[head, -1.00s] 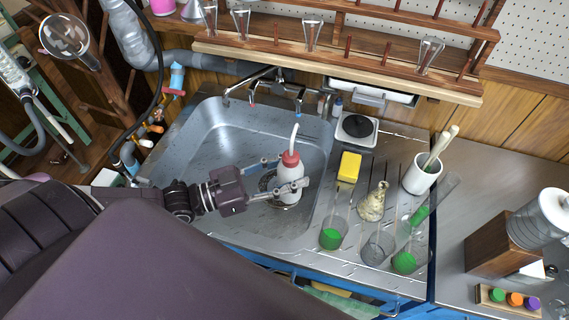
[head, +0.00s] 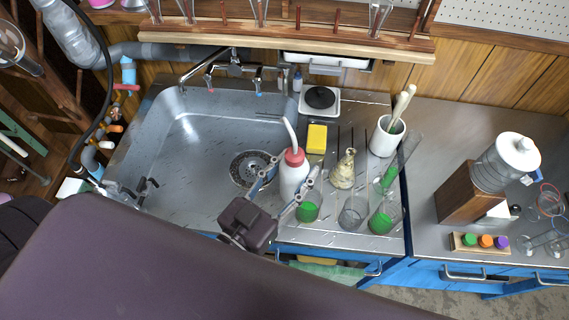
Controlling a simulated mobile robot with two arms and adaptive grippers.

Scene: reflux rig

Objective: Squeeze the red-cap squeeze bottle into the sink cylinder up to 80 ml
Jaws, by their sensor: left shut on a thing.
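My left gripper (head: 288,194) is shut on the white squeeze bottle (head: 292,178) with its red cap (head: 295,157). The bottle is roughly upright, its white spout rising and leaning left. It is at the sink's right edge, just behind the left green-filled beaker (head: 307,210); the gripper hides part of it, and I cannot tell its height. A tall clear cylinder (head: 406,153) with green low in it stands at the right of the drainboard, partly behind another green-filled beaker (head: 383,219). I cannot read its marks. My right gripper does not show clearly.
An empty-looking beaker (head: 352,214), a stained flask (head: 343,170), a yellow sponge (head: 316,138) and a white pot (head: 386,137) crowd the drainboard. A scale (head: 320,101) stands behind. The steel sink (head: 190,165) is open, with its faucet (head: 215,62) at the back.

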